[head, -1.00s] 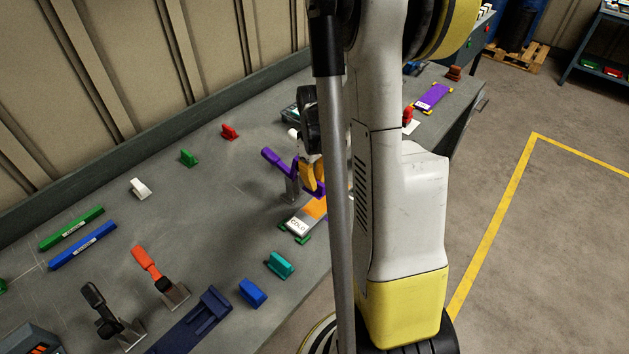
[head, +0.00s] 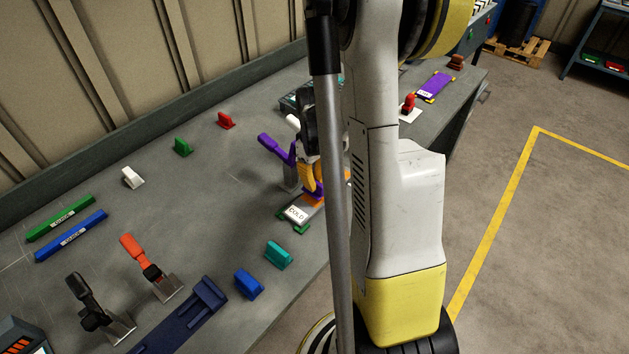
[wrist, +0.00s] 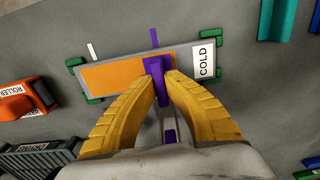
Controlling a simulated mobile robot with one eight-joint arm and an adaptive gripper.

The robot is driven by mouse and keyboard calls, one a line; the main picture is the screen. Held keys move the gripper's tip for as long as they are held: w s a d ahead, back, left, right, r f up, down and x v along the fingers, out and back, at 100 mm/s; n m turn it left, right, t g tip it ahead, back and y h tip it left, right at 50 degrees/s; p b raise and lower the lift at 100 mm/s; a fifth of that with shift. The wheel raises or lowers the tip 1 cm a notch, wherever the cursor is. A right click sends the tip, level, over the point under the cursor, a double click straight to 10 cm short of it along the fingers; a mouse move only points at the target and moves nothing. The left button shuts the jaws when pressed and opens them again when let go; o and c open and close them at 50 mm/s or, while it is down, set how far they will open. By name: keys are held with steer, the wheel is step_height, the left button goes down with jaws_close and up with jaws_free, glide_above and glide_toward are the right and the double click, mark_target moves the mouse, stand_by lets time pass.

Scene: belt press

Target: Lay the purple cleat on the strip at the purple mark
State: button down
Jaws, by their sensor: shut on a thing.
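My gripper (wrist: 162,76) has yellow fingers shut on the purple cleat (wrist: 156,84). In the wrist view the cleat lies over the orange strip (wrist: 110,75), towards the end by the white COLD label (wrist: 206,58). The purple mark (wrist: 154,38) is a short line just past the strip's far edge, roughly in line with the cleat. Whether the cleat touches the strip I cannot tell. In the head view my gripper (head: 312,178) is low over the strip's plate (head: 297,214), and my arm and a pole hide much of it.
A purple-handled lever (head: 274,147) stands close beside my gripper. Green holders (wrist: 223,90) grip the plate's corners. An orange-red ROLLER block (wrist: 20,98) and a dark ribbed block (wrist: 35,158) lie left. Teal (head: 279,253) and blue (head: 249,284) blocks sit nearer.

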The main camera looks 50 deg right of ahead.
steer(key=shift+f+b, duration=0.75)
steer(key=shift+f, duration=0.05)
stand_by(0.4)
steer(key=shift+r, duration=0.2)
steer(key=shift+r+p, duration=1.4)
steer(key=shift+r, duration=0.55)
